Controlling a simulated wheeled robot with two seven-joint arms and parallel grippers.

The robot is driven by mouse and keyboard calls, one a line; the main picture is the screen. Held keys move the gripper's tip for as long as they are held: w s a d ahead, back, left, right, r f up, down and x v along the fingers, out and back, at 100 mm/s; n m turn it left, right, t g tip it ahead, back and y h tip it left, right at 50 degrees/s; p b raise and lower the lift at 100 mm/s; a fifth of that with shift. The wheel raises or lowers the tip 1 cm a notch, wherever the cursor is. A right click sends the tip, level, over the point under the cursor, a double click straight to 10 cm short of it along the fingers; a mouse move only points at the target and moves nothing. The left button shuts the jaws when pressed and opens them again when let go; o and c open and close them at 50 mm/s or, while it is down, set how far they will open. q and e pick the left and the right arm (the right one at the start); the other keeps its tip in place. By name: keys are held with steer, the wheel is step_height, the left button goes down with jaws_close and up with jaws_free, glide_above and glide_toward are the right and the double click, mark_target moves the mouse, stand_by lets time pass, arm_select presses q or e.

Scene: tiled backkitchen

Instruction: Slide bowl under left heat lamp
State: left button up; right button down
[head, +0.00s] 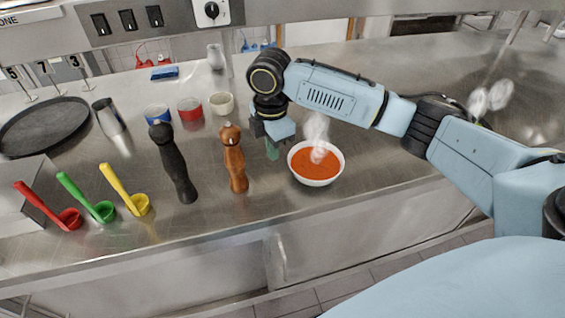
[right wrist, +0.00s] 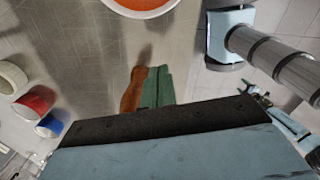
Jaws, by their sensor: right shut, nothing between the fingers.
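A white bowl (head: 318,182) of orange soup stands upright on the steel counter, with steam rising from it. Its rim also shows at the top edge of the right wrist view (right wrist: 142,15). My right gripper (head: 272,150) is low over the counter, just left of the bowl, with its green fingers shut and empty. A visible gap separates the fingers from the bowl. In the right wrist view the fingers (right wrist: 156,88) show below the bowl. I cannot make out a heat lamp in either view.
A brown mill (head: 236,163) and a black mill (head: 174,165) stand left of my gripper. Blue, red and cream cups (head: 221,104) stand behind. Several coloured ladles (head: 125,190) and a dark round pan (head: 45,125) are farther left.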

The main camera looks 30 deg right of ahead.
step_height(320, 180, down, 10)
steer(key=shift+r, duration=0.1)
steer(key=d, duration=0.3)
steer(key=shift+d+r, duration=0.1)
steer(key=shift+d, duration=0.35)
steer(key=shift+d, duration=0.15)
